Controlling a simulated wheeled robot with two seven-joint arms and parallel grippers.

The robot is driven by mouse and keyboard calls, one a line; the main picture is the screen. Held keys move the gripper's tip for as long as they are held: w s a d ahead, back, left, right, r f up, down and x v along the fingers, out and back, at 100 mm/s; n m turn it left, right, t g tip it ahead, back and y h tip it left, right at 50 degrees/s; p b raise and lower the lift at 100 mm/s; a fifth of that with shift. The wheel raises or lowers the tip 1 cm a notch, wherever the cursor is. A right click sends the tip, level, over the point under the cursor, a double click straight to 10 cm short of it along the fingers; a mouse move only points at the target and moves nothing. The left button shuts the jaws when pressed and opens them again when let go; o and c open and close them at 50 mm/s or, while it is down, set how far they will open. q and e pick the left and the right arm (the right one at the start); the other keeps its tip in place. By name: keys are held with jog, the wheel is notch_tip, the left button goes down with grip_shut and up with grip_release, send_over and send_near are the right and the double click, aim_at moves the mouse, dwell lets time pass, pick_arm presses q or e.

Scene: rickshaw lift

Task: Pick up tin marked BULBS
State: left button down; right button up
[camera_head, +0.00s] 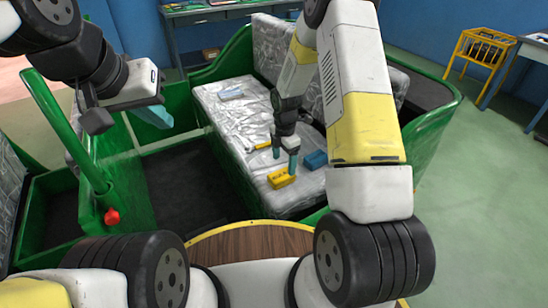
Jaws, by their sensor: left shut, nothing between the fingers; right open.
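Small items lie on the silver plastic-wrapped seat (220,115) of the green rickshaw; no lettering can be read, so I cannot tell which is marked BULBS. A yellow tin-like block (281,179) lies near the seat's front end. A blue box (315,160) lies to its right. My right gripper (285,157) points down with its teal fingers apart, just above and behind the yellow block, left of the blue box. It holds nothing that I can see; contact is unclear. My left gripper (156,116) is shut and empty over the green side of the rickshaw.
A pale blue item (231,94) and a small yellow item (263,146) also lie on the seat. The dark footwell (180,190) is clear. A yellow rack (478,50) stands at far right.

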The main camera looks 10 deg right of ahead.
aim_at(282, 174)
jog(key=f, duration=0.7)
jog(key=shift+s+a+f, duration=0.1)
jog(key=shift+a+f, duration=0.1)
jog(key=shift+a, duration=0.1)
jog(key=c, duration=1.5)
jog(key=shift+c, duration=0.2)
jog(key=shift+r, duration=0.2)
